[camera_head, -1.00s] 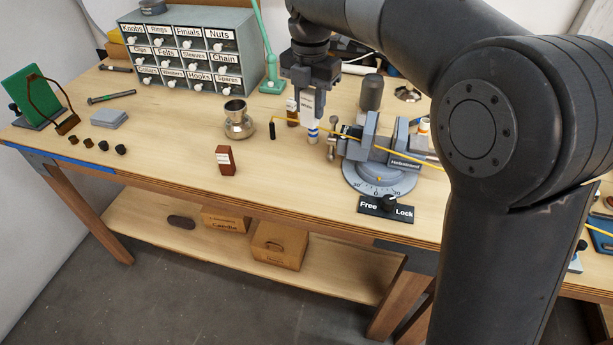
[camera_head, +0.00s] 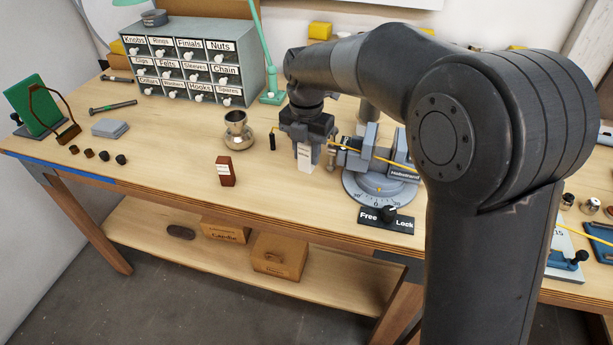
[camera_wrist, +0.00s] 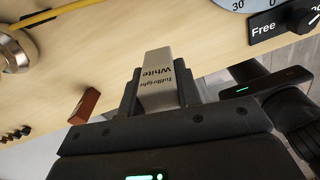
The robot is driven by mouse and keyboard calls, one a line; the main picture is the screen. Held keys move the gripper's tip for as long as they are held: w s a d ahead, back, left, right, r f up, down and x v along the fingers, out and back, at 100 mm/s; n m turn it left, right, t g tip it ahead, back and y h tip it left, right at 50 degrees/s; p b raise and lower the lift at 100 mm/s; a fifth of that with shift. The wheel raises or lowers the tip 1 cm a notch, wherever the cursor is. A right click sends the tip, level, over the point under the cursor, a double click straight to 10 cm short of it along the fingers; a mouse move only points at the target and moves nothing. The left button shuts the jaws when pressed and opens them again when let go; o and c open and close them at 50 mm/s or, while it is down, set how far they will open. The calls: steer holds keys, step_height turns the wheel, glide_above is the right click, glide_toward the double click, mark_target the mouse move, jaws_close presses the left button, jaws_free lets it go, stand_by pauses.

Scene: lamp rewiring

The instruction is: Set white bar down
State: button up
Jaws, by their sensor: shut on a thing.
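The white bar (camera_head: 305,158) is a small pale block, seen upright below my gripper (camera_head: 305,146) on the left of the vise. In the wrist view the bar (camera_wrist: 158,78) sits between the two dark fingers, with "Fullbright White" printed on its near face. My gripper (camera_wrist: 158,98) is shut on it. The bar's lower end is at or just above the wooden bench top (camera_head: 170,165); I cannot tell whether it touches.
A red-brown block (camera_head: 226,170) stands to the left, also in the wrist view (camera_wrist: 84,106). A metal pot (camera_head: 238,130) is behind it. The vise (camera_head: 378,178) with its Free/Lock plate (camera_head: 386,217) is close on the right. The bench front between block and plate is clear.

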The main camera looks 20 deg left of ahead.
mark_target(306, 172)
steer(key=shift+f, duration=3.1)
steer(key=shift+f, duration=0.1)
steer(key=shift+f, duration=0.15)
steer(key=o, duration=1)
steer(key=shift+o, duration=0.2)
steer(key=r, duration=0.9)
steer(key=shift+s+a+r, duration=0.3)
steer(key=shift+s+a, duration=0.05)
steer(key=shift+s, duration=0.05)
steer(key=shift+r, duration=0.65)
